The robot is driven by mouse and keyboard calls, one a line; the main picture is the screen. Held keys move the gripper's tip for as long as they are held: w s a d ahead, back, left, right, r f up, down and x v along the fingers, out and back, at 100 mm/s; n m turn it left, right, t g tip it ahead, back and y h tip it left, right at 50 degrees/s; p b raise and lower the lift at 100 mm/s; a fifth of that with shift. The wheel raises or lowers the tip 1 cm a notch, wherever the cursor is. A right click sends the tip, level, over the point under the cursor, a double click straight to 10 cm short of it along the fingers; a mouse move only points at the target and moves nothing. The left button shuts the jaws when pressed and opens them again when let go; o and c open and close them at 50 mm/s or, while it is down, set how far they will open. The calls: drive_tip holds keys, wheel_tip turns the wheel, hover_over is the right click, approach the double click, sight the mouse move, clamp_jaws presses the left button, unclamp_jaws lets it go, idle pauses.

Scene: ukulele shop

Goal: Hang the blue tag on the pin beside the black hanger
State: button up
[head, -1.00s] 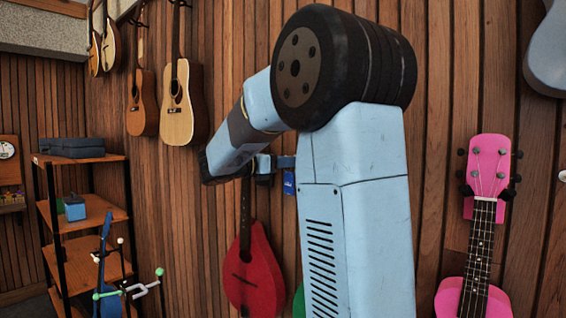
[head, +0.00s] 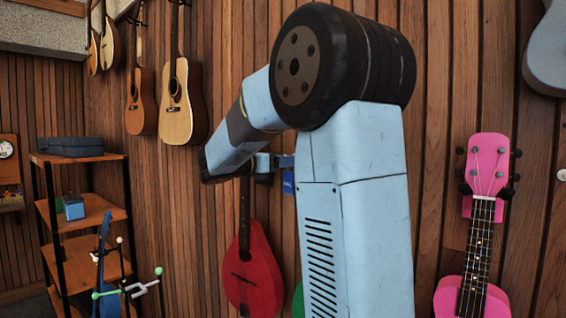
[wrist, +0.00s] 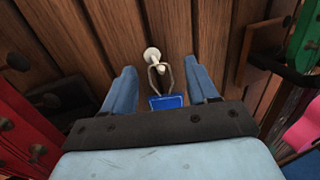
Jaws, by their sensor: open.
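The blue tag (wrist: 166,102) is low between my fingers in the wrist view. Its grey-brown cord loop (wrist: 153,82) reaches up to the pale pin (wrist: 152,56) on the wood wall and appears to pass around it. My gripper (wrist: 163,70) is open, one finger on each side of the loop, with a gap on both sides. A black hanger (wrist: 276,76) stands out from the wall at right, by a green instrument neck. In the head view the blue tag (head: 288,183) shows partly, next to my arm; the pin is hidden there.
Another dark hanger (wrist: 46,98) is at left by the red instrument (wrist: 22,118). In the head view the red instrument (head: 252,277) hangs below my gripper, and a pink ukulele (head: 475,270) hangs at right. A shelf rack (head: 80,215) stands at left.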

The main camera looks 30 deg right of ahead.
drive_tip(key=s+a, duration=0.1)
drive_tip(key=a, duration=1.3)
drive_tip(key=s+d+f+m+y, duration=0.2)
drive_tip(key=s+f+m+y, duration=0.25)
drive_tip(key=s, duration=0.25)
drive_tip(key=s+d+f+m+y, duration=0.2)
drive_tip(key=s+f+m+y, duration=0.15)
drive_tip(key=s+f, duration=0.35)
drive_tip(key=s+a+f+m+t+y, duration=0.4)
drive_tip(key=s+a+f+m+y, duration=0.3)
drive_tip(key=s+a+m+y, duration=0.2)
drive_tip(key=shift+s+a+m+y, duration=0.45)
drive_tip(key=shift+s+m, duration=0.55)
drive_tip(key=shift+s, duration=0.25)
